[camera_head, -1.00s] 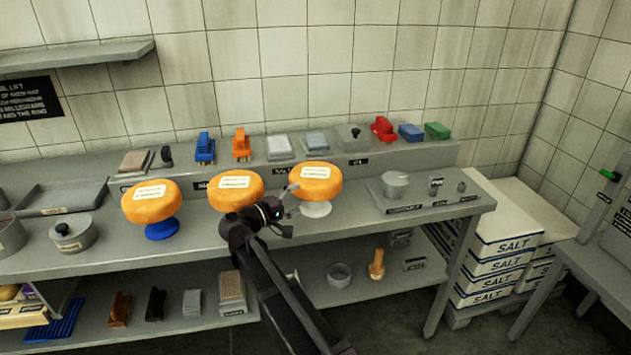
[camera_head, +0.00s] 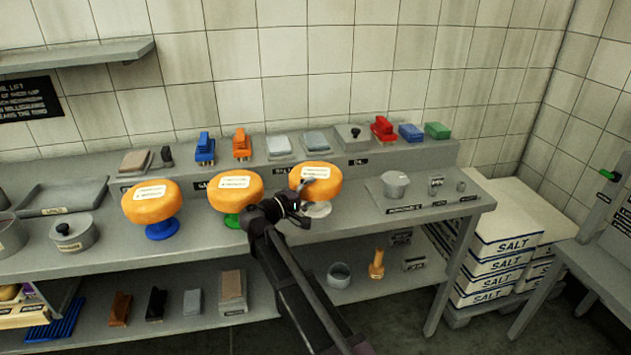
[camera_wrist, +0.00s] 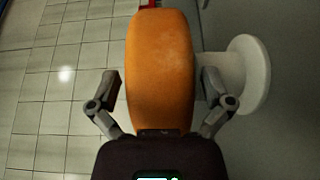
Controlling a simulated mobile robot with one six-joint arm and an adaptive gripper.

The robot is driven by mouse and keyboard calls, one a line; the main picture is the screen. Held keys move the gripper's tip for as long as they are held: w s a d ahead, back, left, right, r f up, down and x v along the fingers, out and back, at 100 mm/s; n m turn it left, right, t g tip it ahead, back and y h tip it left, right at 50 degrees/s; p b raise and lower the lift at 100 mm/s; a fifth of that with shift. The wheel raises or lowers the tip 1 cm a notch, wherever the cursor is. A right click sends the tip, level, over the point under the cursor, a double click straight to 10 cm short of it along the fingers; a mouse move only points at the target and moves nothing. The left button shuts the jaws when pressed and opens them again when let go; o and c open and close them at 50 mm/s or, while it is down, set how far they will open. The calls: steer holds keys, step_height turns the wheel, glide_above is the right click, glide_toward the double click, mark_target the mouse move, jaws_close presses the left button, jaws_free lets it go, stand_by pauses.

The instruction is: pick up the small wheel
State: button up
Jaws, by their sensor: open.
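Three orange cheese wheels with white labels stand in a row on the bench: the left wheel (camera_head: 152,206) on a blue stand (camera_head: 163,229), the middle wheel (camera_head: 236,191) on a green stand (camera_head: 232,220), and the right wheel (camera_head: 320,175) on a white stand (camera_head: 318,210). They look close in size in the head view. My gripper (camera_head: 311,195) is open at the front of the right wheel. In the wrist view an orange wheel (camera_wrist: 160,70) lies between the spread fingers of my gripper (camera_wrist: 162,84), with the white stand (camera_wrist: 250,75) to the right. Finger contact is unclear.
The grey bench (camera_head: 280,244) carries a metal pot (camera_head: 395,184) at the right and a lidded pot (camera_head: 73,235) at the left. Several coloured blocks and brushes line the raised back ledge (camera_head: 300,160). White salt boxes (camera_head: 500,240) are stacked at the right.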

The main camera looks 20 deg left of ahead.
stand_by(0.4)
steer(key=c, duration=1.2)
steer(key=shift+o, duration=0.2)
steer(key=shift+r, duration=0.2)
steer(key=shift+r+p, duration=1.75)
steer(key=shift+p, duration=0.2)
steer(key=s+d, duration=0.2)
steer(key=s, duration=0.5)
steer(key=s+d+r+p, duration=0.1)
steer(key=s, duration=0.7)
steer(key=shift+s+d, duration=0.3)
steer(key=shift+d, duration=0.05)
steer(key=shift+r, duration=0.1)
steer(key=shift+s+d, duration=0.1)
steer(key=shift+d, duration=0.05)
